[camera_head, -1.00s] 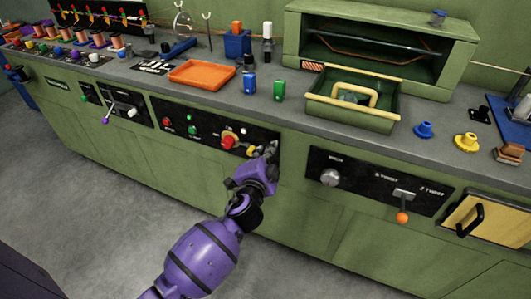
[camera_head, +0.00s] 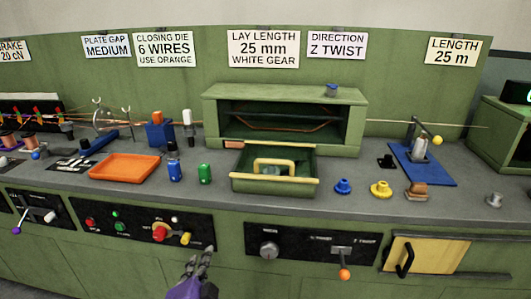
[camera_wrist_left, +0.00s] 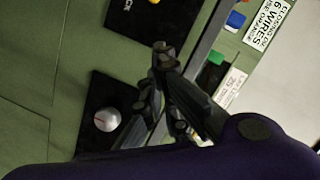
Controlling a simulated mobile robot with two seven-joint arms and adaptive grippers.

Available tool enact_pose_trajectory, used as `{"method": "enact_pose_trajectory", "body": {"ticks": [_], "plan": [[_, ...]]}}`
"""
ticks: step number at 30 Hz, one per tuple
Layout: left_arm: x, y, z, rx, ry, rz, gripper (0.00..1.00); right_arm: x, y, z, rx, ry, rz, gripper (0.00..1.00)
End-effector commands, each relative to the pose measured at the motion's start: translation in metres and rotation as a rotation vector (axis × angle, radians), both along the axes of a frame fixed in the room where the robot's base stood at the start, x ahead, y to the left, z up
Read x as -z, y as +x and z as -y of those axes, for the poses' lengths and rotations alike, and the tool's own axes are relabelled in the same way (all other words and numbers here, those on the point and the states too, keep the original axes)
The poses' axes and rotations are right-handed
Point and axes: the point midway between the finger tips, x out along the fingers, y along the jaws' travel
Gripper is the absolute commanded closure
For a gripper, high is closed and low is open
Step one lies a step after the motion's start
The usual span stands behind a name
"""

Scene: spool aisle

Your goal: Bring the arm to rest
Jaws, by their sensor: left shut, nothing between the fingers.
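My left gripper (camera_head: 200,258) is at the bottom of the head view, in front of the green counter front, just below and right of a black control panel (camera_head: 135,226). Its fingers are shut and empty. The purple wrist (camera_head: 190,288) is below it. The left wrist view shows the same dark fingers (camera_wrist_left: 165,75) together, with a black panel and a round silver knob (camera_wrist_left: 107,119) to their left. I cannot tell whether the fingers touch the counter. My right gripper is not in view.
An orange-tipped lever (camera_head: 344,273) and a black door handle (camera_head: 404,258) stick out at the front right.

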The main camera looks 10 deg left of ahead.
Motion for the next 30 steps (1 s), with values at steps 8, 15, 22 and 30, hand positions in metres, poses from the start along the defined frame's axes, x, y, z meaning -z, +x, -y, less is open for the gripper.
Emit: {"method": "enact_pose_trajectory", "body": {"ticks": [8, 15, 22, 30], "plan": [[0.083, -0.074, 0.027, 0.044, -0.375, -0.184, 1.0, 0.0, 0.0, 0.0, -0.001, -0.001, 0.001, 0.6], [0.176, -0.22, 0.028, -0.077, -0.694, -0.432, 1.0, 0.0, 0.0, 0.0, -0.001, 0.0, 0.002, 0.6], [0.22, -0.352, 0.021, -0.248, -0.851, -0.606, 1.0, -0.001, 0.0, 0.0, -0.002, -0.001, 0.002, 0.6], [0.206, -0.425, 0.01, -0.343, -0.854, -0.694, 1.0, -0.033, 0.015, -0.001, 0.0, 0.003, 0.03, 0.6]]}}
